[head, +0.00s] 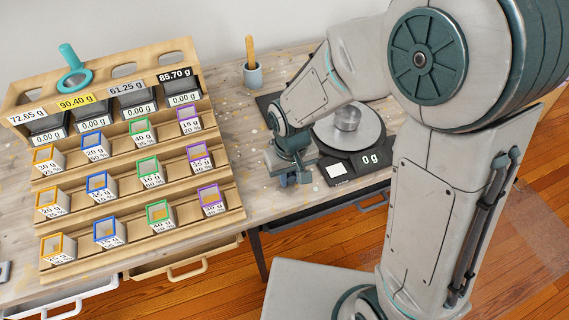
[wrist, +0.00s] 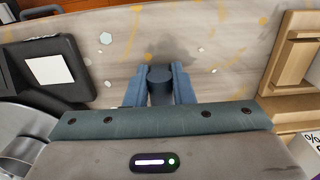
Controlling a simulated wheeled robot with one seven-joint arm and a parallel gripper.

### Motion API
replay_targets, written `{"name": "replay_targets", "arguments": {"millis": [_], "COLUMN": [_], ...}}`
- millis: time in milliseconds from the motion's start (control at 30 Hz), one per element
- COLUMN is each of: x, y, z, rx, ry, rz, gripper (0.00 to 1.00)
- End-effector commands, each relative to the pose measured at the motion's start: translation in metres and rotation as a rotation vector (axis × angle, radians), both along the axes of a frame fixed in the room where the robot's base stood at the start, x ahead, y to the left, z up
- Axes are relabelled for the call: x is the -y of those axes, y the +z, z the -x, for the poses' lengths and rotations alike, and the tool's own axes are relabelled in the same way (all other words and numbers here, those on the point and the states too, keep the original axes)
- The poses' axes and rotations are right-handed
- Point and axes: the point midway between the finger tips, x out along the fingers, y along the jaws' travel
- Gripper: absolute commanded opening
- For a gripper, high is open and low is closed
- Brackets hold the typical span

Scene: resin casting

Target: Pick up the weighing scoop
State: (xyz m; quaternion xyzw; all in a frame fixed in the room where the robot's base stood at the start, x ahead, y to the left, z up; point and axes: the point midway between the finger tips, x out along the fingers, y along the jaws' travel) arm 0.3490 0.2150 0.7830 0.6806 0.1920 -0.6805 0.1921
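A teal tool (head: 72,69) with a round end and an upright handle sits at the top of the wooden rack, far left in the head view. It looks like the weighing scoop, though its bowl is small here. My gripper (head: 293,179) points down over the table, left of the scale and well right of the teal tool. In the wrist view my gripper (wrist: 160,88) has its two blue-grey fingers apart. No scoop shows in the wrist view.
The wooden rack (head: 142,239) holds several small labelled boxes in rows and grey bins above. A scale (head: 357,165) reading 0 g carries a metal cup (head: 347,119). A grey cup (head: 253,76) with a wooden-handled tool stands behind. Bare tabletop (head: 232,135) lies between rack and scale.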

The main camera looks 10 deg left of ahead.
Motion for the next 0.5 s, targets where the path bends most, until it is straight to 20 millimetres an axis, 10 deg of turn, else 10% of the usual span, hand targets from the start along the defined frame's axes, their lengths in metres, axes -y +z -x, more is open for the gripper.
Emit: {"name": "replay_targets", "arguments": {"millis": [500], "x": [0.0], "y": [0.019], "z": [-0.001], "rx": [0.003], "ry": [-0.001], "rz": [-0.002], "gripper": [0.0]}}
